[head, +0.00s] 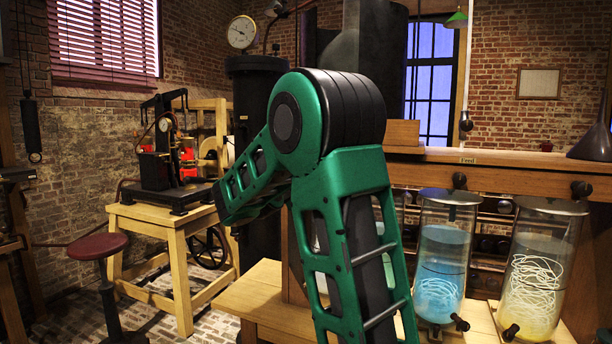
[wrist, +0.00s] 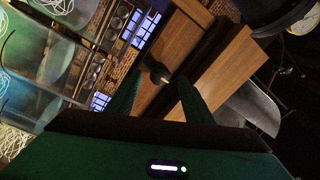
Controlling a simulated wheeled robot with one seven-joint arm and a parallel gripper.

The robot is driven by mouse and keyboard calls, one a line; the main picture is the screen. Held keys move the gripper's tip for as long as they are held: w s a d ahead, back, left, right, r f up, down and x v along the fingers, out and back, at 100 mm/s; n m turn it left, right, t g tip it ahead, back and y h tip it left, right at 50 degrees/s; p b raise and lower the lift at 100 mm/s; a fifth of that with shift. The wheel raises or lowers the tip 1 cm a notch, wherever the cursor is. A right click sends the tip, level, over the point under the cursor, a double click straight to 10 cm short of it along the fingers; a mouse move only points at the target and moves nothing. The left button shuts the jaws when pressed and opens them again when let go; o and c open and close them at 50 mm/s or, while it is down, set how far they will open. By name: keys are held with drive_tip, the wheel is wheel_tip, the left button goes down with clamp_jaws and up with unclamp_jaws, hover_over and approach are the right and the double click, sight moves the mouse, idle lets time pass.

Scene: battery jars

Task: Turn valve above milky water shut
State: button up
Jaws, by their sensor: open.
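My gripper (wrist: 159,78) is open in the wrist view, its two green fingers pointing at the wooden beam. In the head view my green arm hides the gripper and this part of the beam. Two other black valve knobs show on the beam, one (head: 459,181) above a jar of blue water (head: 440,270) and one (head: 581,189) above a jar of clear-to-yellow water (head: 541,275).
The wooden beam (head: 510,157) with a "Feed" label runs above the jars. Black taps (head: 460,323) stick out low on the jars. A wooden stand with a black press (head: 166,150) and a red stool (head: 96,246) stand left, with open brick floor near them.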

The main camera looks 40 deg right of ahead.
drive_tip(key=v, duration=0.7)
drive_tip(key=shift+w+a, duration=0.1)
drive_tip(key=s+f+n+g+y, duration=0.5)
drive_tip(key=s+f+n+y, duration=0.3)
drive_tip(key=s+f, duration=0.85)
drive_tip(key=s+a+f+n+g+y, duration=0.1)
drive_tip(key=s+a+f+n+y, duration=0.3)
drive_tip(key=s+a, duration=0.4)
drive_tip(key=s+a+f+n+g+y, duration=0.1)
drive_tip(key=s+a+f+n+y, duration=0.4)
drive_tip(key=a, duration=0.6)
drive_tip(key=s+f+n, duration=0.1)
drive_tip(key=s+n, duration=0.1)
drive_tip(key=s, duration=0.1)
drive_tip(key=shift+f+n+y, duration=0.3)
drive_tip(key=shift+n, duration=0.1)
